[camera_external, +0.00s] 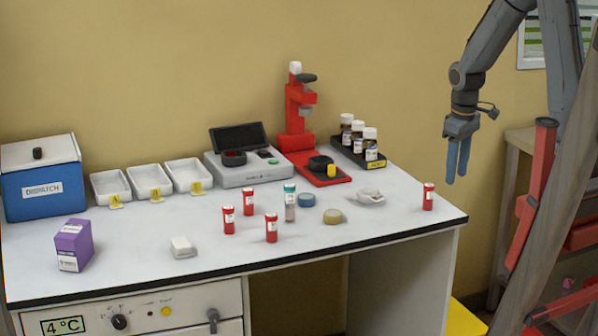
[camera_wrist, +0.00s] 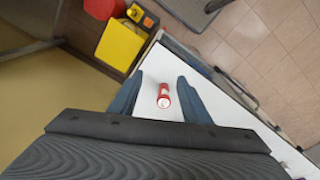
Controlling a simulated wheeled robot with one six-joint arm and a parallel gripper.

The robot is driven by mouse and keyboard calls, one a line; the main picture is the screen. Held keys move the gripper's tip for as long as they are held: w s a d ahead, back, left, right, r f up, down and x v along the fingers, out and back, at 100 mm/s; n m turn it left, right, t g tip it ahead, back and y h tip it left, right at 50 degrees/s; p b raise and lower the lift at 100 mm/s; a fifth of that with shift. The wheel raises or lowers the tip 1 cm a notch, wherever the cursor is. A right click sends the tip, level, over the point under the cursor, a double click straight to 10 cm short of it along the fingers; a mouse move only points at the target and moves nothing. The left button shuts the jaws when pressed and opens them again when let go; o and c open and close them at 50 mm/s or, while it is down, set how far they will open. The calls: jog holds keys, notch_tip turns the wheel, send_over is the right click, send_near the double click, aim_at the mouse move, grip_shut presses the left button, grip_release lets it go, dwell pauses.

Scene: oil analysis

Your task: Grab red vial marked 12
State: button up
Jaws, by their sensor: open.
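Several red vials with white caps stand on the white bench in the external view. One red vial (camera_external: 429,196) stands alone near the bench's right end. Others are a red vial (camera_external: 228,219), a red vial (camera_external: 248,201) and a red vial (camera_external: 271,227) near the middle. Their numbers are too small to read. My gripper (camera_external: 457,165) is open and empty, pointing down above and to the right of the lone vial. In the wrist view, a red vial (camera_wrist: 163,96) shows between the blue fingers of my gripper (camera_wrist: 160,100), beyond their grip.
A rack of brown bottles (camera_external: 346,152) stands behind. The bench (camera_external: 385,225) is clear around the lone vial.

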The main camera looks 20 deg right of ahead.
aim_at(428, 185)
jog(key=w+a+n, duration=0.2)
jog(key=n, duration=0.1)
jog(key=w+a+n, duration=0.2)
jog(key=w+n, duration=0.1)
jog(key=shift+w+a+r+g+b, duration=0.15)
jog(key=shift+a+g+b, duration=0.15)
jog(key=shift+g, duration=0.1)
jog(key=shift+a, duration=0.1)
jog(key=shift+w+f+p, duration=0.1)
jog(key=shift+f+p, duration=1.05)
jog(key=shift+f, duration=2.7)
jog(key=c, duration=1)
jog(key=shift+c, duration=0.2)
jog(key=shift+r, duration=0.1)
jog(key=shift+c, duration=0.2)
